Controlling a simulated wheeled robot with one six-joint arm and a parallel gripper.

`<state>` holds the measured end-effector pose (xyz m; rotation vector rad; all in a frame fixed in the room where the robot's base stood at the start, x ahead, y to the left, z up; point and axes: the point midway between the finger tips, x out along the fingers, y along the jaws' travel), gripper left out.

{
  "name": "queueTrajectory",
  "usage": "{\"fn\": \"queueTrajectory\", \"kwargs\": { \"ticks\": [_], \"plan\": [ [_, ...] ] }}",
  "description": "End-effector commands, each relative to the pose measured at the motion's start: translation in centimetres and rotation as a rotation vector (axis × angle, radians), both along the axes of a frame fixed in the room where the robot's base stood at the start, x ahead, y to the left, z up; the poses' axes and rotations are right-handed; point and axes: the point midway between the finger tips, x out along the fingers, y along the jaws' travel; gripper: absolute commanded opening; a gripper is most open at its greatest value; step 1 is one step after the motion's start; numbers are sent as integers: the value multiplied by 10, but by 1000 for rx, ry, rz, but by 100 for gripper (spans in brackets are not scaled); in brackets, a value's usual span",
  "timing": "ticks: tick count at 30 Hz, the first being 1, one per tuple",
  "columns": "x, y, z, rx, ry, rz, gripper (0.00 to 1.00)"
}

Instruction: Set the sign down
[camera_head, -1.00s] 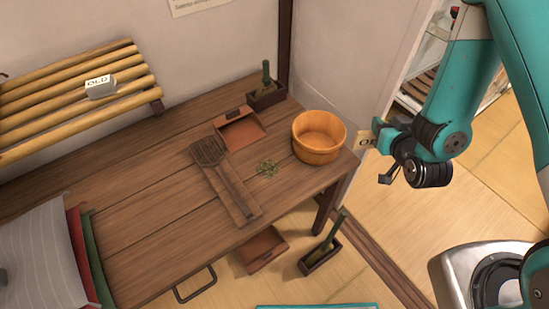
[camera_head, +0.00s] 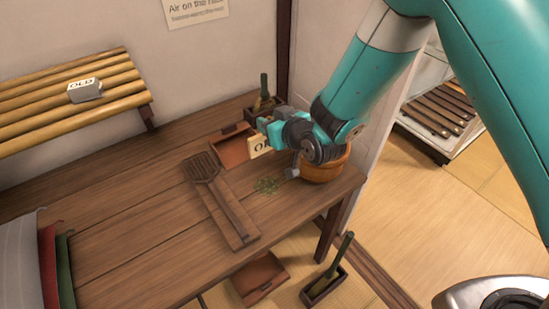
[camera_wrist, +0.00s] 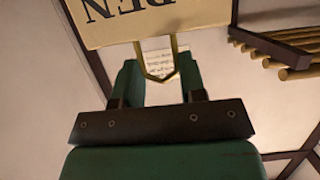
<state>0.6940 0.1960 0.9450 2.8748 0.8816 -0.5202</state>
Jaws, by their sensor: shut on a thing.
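A pale yellow sign (camera_head: 260,146) with dark letters is held by my gripper (camera_head: 267,127) above the wooden table (camera_head: 120,247). In the wrist view the sign (camera_wrist: 160,14) fills the top edge, its letters upside down and cut off, reading like the end of "OPEN". Its yellow loop (camera_wrist: 147,66) lies between my green fingers (camera_wrist: 160,85). My arm covers most of the round wooden tub (camera_head: 322,174).
The slatted wooden paddle (camera_head: 225,200), green scraps (camera_head: 266,186) and brown dustpan (camera_head: 231,146) are on the table. A brush in a dark holder (camera_head: 264,104) stands behind. The bamboo rack (camera_head: 40,110) is at left. Bare tabletop shows left of the paddle.

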Motion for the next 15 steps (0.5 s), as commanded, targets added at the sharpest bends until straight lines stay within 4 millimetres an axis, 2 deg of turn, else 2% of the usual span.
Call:
{"fn": "queueTrajectory", "kwargs": {
  "ticks": [1, 6, 9, 15],
  "plan": [
    [-1, -1, -16, -2, 5, -2, 3],
    [0, -1, -59, -1, 4, -2, 3],
    [0, -1, -75, 0, 1, -1, 3],
    [0, -1, -93, 0, 0, -1, 3]
  ]
}}
